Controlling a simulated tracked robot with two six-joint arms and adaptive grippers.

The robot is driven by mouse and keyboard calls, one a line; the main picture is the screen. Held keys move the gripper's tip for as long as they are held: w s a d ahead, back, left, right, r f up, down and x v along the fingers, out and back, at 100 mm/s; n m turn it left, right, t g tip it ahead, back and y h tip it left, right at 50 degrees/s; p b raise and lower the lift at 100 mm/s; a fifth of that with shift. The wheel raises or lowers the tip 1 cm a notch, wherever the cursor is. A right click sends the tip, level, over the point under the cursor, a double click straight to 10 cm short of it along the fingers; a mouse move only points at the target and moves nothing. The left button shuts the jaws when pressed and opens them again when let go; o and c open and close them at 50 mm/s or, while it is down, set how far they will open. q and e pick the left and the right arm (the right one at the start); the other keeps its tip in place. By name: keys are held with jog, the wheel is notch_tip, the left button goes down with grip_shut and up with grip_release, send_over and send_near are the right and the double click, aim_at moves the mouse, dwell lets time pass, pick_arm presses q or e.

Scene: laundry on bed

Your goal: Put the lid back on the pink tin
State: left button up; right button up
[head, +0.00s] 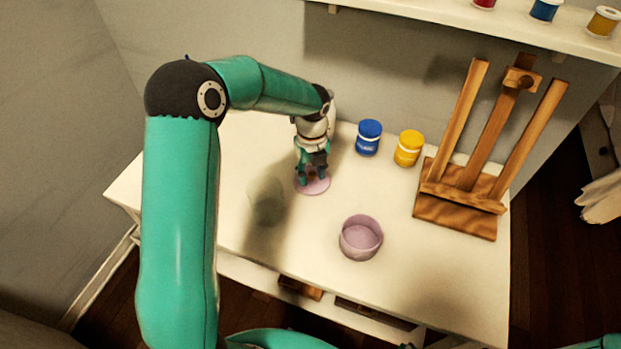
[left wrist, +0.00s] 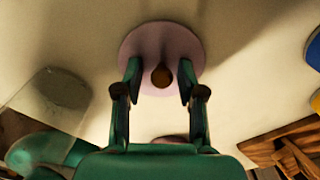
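The pink tin (head: 361,243) stands open and upright on the white table, near its front edge. In the left wrist view only a sliver of its rim (left wrist: 170,139) shows above my gripper's base. The lid (head: 318,187) is a flat pink disc lying on the table, behind and left of the tin. In the left wrist view the lid (left wrist: 162,38) has a round brown knob (left wrist: 161,76). My left gripper (head: 311,178) is over the lid, pointing down. Its fingers (left wrist: 160,77) are open on either side of the knob, with gaps showing. My right gripper is out of view.
A see-through glass (head: 266,200) stands left of the lid. A blue paint jar (head: 369,138) and a yellow one (head: 408,148) stand at the back. A wooden easel (head: 455,212) is at the right. A shelf (head: 440,14) hangs above. The table's front right is clear.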

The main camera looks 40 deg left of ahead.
aim_at(312, 174)
pick_arm(q)
jog(key=shift+d+f, duration=0.1)
jog(key=shift+f, duration=0.1)
grip_shut()
jog(key=shift+s+f, duration=0.1)
jog(key=shift+s, duration=0.05)
jog(key=shift+r, duration=0.45)
notch_tip(312, 174, up, 19)
jog(key=p, duration=0.1)
jog(key=shift+w+r+p, duration=0.2)
jog(key=shift+p, duration=0.15)
